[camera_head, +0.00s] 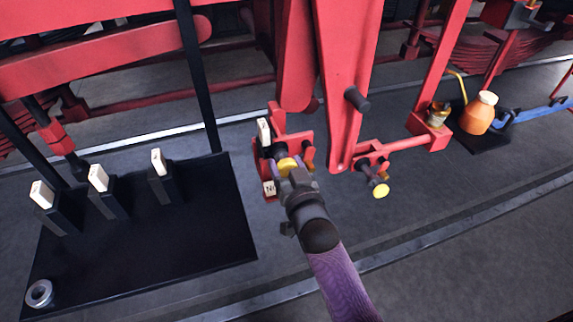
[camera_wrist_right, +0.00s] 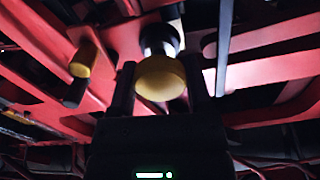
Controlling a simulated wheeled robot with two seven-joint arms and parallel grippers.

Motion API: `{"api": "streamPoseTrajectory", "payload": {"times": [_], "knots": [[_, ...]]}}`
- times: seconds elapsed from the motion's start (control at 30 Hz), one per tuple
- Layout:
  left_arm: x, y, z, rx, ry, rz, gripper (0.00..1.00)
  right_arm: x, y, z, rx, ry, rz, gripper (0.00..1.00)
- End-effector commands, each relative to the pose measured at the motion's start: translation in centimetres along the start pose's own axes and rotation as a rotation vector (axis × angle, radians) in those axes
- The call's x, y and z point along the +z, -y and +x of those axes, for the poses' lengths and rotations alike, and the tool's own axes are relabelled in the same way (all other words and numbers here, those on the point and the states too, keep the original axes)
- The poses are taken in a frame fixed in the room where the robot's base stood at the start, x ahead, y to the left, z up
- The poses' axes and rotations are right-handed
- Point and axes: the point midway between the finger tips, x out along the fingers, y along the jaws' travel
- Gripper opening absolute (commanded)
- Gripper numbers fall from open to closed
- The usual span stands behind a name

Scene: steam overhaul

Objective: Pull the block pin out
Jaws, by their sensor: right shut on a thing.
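My right gripper (camera_head: 288,172) is shut on a yellow round-headed pin, which I take as the block pin (camera_head: 287,163), at the red bracket (camera_head: 292,137) below the red levers. In the right wrist view the yellow head (camera_wrist_right: 160,78) sits between the dark fingers (camera_wrist_right: 162,85), with a dark and shiny shank behind it. How far the shank sits in the bracket is hidden. A second yellow-headed pin (camera_head: 381,191) sticks out of the red linkage to the right; a yellow-ended piece also shows at left in the wrist view (camera_wrist_right: 84,59). My left gripper is not in view.
A black plate (camera_head: 205,240) at left bears several black posts with white tags (camera_head: 98,178) and a grey ring (camera_head: 39,293). Red levers (camera_head: 345,80) hang close above the gripper. The floor in front is clear.

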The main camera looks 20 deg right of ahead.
Motion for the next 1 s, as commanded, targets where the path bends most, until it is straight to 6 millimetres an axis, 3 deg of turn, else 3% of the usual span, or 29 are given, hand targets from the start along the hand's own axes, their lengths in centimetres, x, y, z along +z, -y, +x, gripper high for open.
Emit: {"api": "streamPoseTrajectory", "payload": {"times": [0.3, 0.63, 0.67, 0.8, 1.0], "knots": [[-0.3, -0.2, -2.9, 0.004, -0.004, -0.004, 0.59, -0.1, 0.1, -4.5, 0.001, 0.005, 0.001, 0.0], [-0.3, 0.1, -2.7, -0.001, -0.004, -0.001, 0.59, 0.2, 0.0, -4.9, 0.001, 0.005, 0.0, 0.0], [-0.3, 0.2, -2.7, -0.002, -0.004, -0.001, 0.59, 0.2, 0.0, -4.9, 0.001, 0.005, 0.0, 0.7], [-0.2, 0.6, -2.8, -0.008, -0.003, 0.002, 0.59, 0.1, 0.0, -4.9, 0.001, 0.003, 0.0, 0.99], [-0.3, 0.6, -2.8, -0.009, -0.004, 0.003, 0.59, 0.1, 0.0, -4.9, 0.001, 0.002, 0.0, 0.99]]}}
